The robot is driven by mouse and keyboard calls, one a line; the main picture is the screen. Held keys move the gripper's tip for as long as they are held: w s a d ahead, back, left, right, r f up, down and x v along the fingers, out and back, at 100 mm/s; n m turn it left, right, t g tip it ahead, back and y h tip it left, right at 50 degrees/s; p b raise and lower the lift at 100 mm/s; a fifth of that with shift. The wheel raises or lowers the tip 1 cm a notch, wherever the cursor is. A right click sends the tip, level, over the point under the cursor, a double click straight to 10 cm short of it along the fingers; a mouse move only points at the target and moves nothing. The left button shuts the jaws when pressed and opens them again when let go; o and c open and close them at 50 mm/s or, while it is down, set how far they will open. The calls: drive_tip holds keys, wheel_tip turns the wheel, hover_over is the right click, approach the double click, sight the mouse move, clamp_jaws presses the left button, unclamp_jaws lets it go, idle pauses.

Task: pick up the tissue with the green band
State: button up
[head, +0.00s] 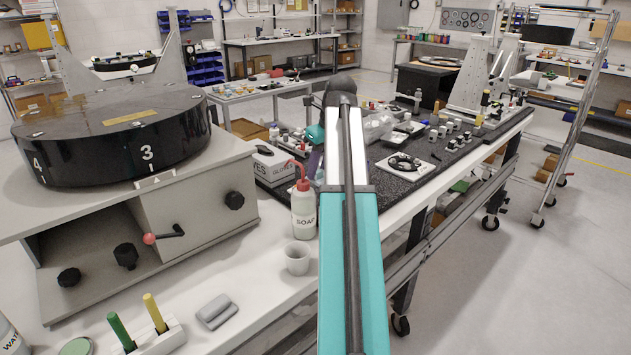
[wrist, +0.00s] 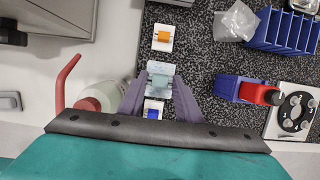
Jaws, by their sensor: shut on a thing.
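In the wrist view my gripper (wrist: 160,78) has its two purple fingers closed on a small pale green-teal piece (wrist: 161,69), which fits the tissue with the green band. Its band does not show clearly. A white tissue with an orange band (wrist: 163,38) lies just beyond it on the dark speckled top. A white tissue with a blue band (wrist: 153,110) shows between the fingers, nearer the palm. I cannot tell whether the held piece is clear of the surface. In the head view my arm hides most of the gripper and the tissues.
A soap bottle (head: 303,212) with a red spout stands left of my arm, close to the gripper. A glove box (head: 274,165) is behind it. To the right in the wrist view are a blue rack (wrist: 284,32), a clear bag (wrist: 236,21) and a round-holed plate (wrist: 293,112).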

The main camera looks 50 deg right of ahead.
drive_tip(key=shift+r, duration=0.6)
drive_tip(key=o, duration=0.4)
drive_tip(key=c, duration=0.3)
drive_tip(key=shift+c, duration=0.2)
